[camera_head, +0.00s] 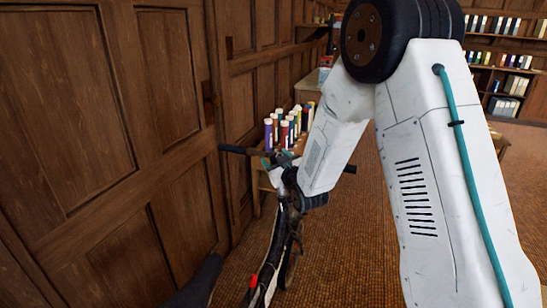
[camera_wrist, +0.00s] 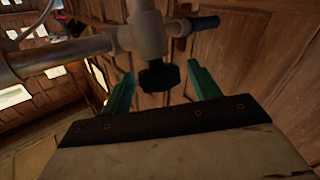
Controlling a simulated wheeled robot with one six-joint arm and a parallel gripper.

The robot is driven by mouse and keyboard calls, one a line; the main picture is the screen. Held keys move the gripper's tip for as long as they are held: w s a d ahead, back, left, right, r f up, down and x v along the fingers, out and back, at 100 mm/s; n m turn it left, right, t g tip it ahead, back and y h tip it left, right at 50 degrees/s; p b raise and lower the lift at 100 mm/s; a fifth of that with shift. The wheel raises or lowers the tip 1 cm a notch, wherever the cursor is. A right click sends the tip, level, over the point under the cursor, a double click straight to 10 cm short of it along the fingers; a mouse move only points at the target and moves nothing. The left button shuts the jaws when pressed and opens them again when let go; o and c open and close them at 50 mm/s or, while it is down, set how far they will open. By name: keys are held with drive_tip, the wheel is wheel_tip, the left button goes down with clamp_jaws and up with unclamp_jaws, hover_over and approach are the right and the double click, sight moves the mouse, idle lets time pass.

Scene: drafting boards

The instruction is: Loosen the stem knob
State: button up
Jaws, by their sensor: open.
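The stem knob (camera_wrist: 159,76) is a black, lobed knob under the grey stem clamp (camera_wrist: 147,32) in the wrist view. My gripper (camera_wrist: 161,72) is open, with one green finger on each side of the knob. Gaps show between the knob and both fingers; I cannot tell how deep the knob sits between them. The handlebar (camera_wrist: 60,55) runs from the clamp to the left. In the head view the handlebar (camera_head: 236,149) tops a dark bike-like frame (camera_head: 272,255), and my arm reaches down to it. The knob is not distinguishable there.
A wood-panelled wall (camera_head: 110,150) stands close on the left. Several coloured tubes (camera_head: 284,129) stand on a small wooden table just behind the handlebar. Shelves with books (camera_head: 500,60) are at the back right. The brown floor (camera_head: 350,250) is clear right of the frame.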

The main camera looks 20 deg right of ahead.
drive_tip(key=shift+w+a, duration=0.15)
drive_tip(key=shift+w, duration=0.95)
drive_tip(key=c, duration=1)
drive_tip(key=shift+o, duration=0.2)
drive_tip(key=shift+n+y, duration=0.5)
drive_tip(key=shift+y, duration=0.1)
drive_tip(key=n+g+y, duration=0.1)
drive_tip(key=n+y, duration=0.1)
drive_tip(key=n+g+y, duration=0.3)
drive_tip(key=n+y, duration=0.1)
drive_tip(key=shift+s+a+f+g, duration=0.1)
drive_tip(key=shift+s+a+g, duration=0.05)
drive_tip(key=shift+a+g, duration=0.2)
drive_tip(key=n+g+y, duration=0.1)
drive_tip(key=g, duration=0.1)
drive_tip(key=n+g+y, duration=0.1)
drive_tip(key=n+g, duration=0.1)
drive_tip(key=n+g+y, duration=0.1)
drive_tip(key=n+g, duration=0.1)
drive_tip(key=shift+s+a+f+g, duration=0.15)
drive_tip(key=shift+s+a+g, duration=0.1)
drive_tip(key=shift+s+g, duration=0.1)
drive_tip(key=shift+n, duration=0.4)
drive_tip(key=o, duration=1)
drive_tip(key=shift+c, duration=0.2)
